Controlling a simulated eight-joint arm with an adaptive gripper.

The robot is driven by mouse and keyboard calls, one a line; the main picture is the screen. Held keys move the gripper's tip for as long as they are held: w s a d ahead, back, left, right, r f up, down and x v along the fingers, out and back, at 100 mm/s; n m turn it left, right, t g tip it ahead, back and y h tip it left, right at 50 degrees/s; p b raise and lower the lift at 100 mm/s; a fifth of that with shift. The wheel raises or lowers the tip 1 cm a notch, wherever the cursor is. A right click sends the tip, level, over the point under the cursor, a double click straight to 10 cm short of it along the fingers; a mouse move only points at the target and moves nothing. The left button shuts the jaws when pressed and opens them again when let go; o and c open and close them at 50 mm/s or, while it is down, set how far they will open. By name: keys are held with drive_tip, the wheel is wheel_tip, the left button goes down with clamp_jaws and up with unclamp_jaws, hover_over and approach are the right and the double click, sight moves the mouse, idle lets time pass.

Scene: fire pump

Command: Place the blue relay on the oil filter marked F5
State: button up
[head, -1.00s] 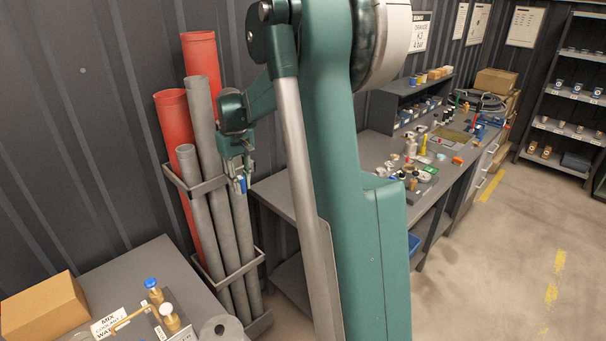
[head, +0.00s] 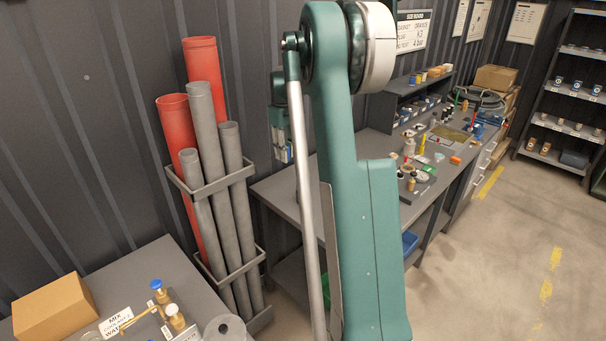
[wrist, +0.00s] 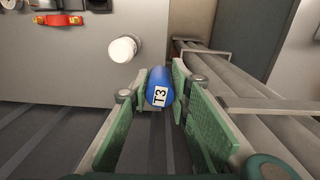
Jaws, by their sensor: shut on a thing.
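My gripper (wrist: 160,92) is shut on a blue cylinder (wrist: 160,82) with a white label reading T3, seen in the wrist view between the green fingers. I take it to be the blue relay. In the head view my gripper (head: 285,152) is raised in front of the dark wall, partly hidden behind my own arm; the held piece is too small there to make out well. Small labelled cans (head: 578,87) stand on the shelf unit at the far right. They may be the oil filters, but their marks are too small to read, so I cannot tell which is F5.
A rack of red and grey pipes (head: 222,183) stands left of my gripper. The long workbench (head: 285,190) carries many small items. A cardboard box (head: 54,305) sits on the front left table. The floor (head: 470,255) at right is clear.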

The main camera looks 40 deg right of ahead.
drive_tip(key=n+p, duration=0.1)
drive_tip(key=p, duration=0.1)
hover_over(303, 175)
drive_tip(key=f, duration=0.2)
drive_tip(key=shift+s+r, duration=0.1)
drive_tip(key=shift+r, duration=0.05)
drive_tip(key=shift+a+f, duration=0.1)
drive_tip(key=shift+f, duration=3)
drive_tip(key=shift+f, duration=1.85)
drive_tip(key=shift+f, duration=0.2)
drive_tip(key=o, duration=0.9)
